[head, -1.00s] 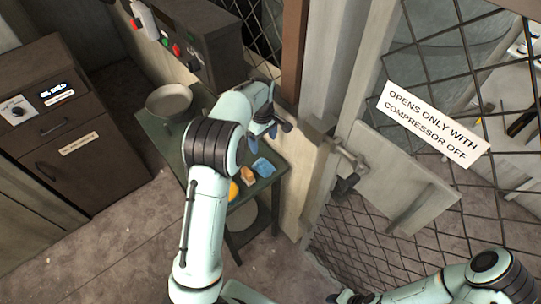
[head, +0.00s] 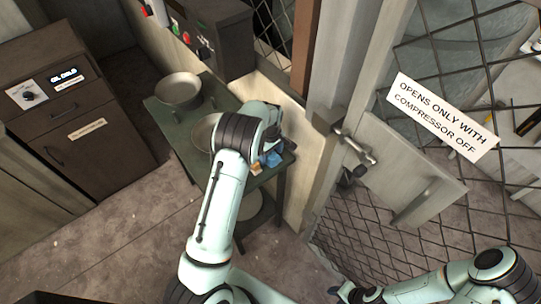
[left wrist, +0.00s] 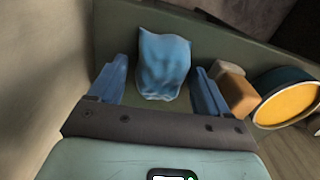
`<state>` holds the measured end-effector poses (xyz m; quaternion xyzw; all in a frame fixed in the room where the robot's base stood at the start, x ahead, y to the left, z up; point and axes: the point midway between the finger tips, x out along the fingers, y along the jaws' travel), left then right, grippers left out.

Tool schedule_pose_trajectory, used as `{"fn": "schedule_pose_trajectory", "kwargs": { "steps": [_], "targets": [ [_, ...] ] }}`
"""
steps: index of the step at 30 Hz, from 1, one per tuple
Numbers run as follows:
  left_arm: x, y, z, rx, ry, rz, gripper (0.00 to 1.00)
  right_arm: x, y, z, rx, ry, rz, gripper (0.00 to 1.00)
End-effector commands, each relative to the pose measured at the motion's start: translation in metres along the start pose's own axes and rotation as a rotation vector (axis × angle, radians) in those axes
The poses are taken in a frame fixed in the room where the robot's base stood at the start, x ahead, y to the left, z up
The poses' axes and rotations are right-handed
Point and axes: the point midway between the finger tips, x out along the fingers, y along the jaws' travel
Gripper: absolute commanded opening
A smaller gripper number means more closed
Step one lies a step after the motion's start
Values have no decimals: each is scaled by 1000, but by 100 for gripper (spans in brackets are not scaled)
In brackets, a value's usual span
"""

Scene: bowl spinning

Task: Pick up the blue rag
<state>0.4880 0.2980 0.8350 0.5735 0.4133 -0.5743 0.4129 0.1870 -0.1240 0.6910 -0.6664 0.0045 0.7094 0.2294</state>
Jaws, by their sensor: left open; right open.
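The blue rag (left wrist: 164,62) lies crumpled on a dark green table top in the left wrist view. My left gripper (left wrist: 159,76) is open, with one blue finger on each side of the rag's near part and gaps between. I cannot tell how high the fingertips are above the table. In the head view, the rag (head: 270,159) is partly hidden by my left gripper (head: 276,147), which is over the table's right end. My right gripper (head: 347,293) is at the bottom, far from the rag, and small in view.
The green table (head: 160,114) holds a metal bowl (head: 179,90) and a second bowl (head: 205,133), partly behind my left arm. Brown blocks (left wrist: 238,92) and a round container with yellow contents (left wrist: 290,102) lie right of the rag. A wall and mesh gate (head: 370,220) stand right of the table.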

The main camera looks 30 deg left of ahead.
Motion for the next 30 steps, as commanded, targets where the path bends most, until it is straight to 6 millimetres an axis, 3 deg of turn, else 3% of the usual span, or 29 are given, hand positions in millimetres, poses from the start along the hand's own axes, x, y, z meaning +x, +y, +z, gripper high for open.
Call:
{"fn": "schedule_pose_trajectory", "kwargs": {
  "steps": [7,12,23,30],
  "targets": [
    [2,-1,0,0,0,0,74,0,0,0,0,0,0,43],
    [2,-1,0,0,0,0,23,0,0,0,0,0,0,43],
    [-1,0,0,0,0,1,22,0,0,1,0,-1,0,43],
    [-28,0,-1,-1,2,5,22,2,2,3,1,-3,1,43]
  ]
}}
